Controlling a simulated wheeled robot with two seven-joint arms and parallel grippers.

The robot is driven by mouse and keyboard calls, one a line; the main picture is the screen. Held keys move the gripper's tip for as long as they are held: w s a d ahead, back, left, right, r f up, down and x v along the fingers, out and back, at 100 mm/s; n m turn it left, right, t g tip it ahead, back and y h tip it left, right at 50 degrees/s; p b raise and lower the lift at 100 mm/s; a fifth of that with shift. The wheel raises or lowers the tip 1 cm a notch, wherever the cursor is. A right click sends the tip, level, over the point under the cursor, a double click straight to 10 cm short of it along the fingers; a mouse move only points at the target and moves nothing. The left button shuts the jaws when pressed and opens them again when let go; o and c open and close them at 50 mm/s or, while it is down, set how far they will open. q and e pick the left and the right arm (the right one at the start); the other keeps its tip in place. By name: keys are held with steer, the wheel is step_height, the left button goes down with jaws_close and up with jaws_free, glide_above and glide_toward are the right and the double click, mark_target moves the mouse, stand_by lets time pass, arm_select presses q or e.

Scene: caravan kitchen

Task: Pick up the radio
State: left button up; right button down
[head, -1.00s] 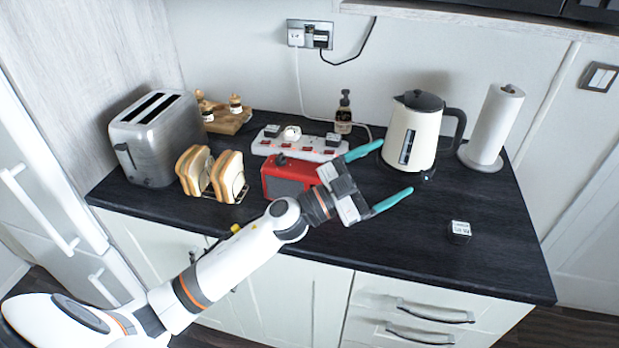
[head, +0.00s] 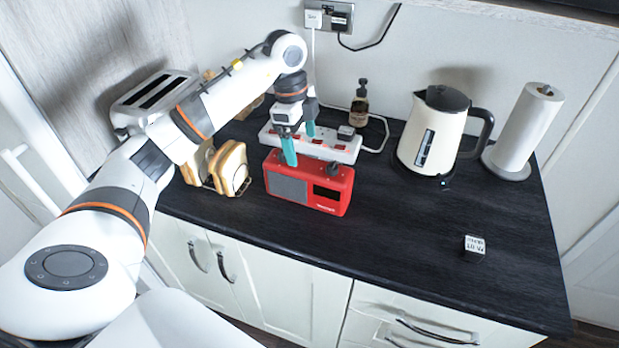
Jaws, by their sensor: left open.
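The red radio (head: 325,192) stands upright on the dark worktop, with a grey speaker grille on its left and a dark display on its right. A dark knob sits on its top. My left gripper (head: 300,149) points down just above the radio, with its teal fingers apart. One finger is in front, near the radio's top edge; the other is behind it. I cannot tell whether the fingers touch the radio. My right gripper is not in view.
A white power strip (head: 341,151) lies right behind the radio. A toast rack with bread (head: 231,167) stands to its left, partly behind my arm. A kettle (head: 432,134), paper towel roll (head: 527,128) and small cube (head: 474,248) are to the right. The right front worktop is mostly clear.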

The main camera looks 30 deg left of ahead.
mark_target(307, 164)
arm_select(q)
steer(key=f, duration=0.2)
steer(key=f+p, duration=0.1)
steer(key=f, duration=0.1)
steer(key=shift+w+d+f, duration=0.1)
steer(key=shift+d, duration=0.25)
steer(key=shift+d+f, duration=0.15)
steer(key=shift+f, duration=0.15)
steer(key=f+p, duration=0.1)
steer(key=d+f+p, duration=0.1)
steer(key=f, duration=0.1)
steer(key=shift+f, duration=0.7)
steer(key=shift+r, duration=0.1)
steer(key=c, duration=1.5)
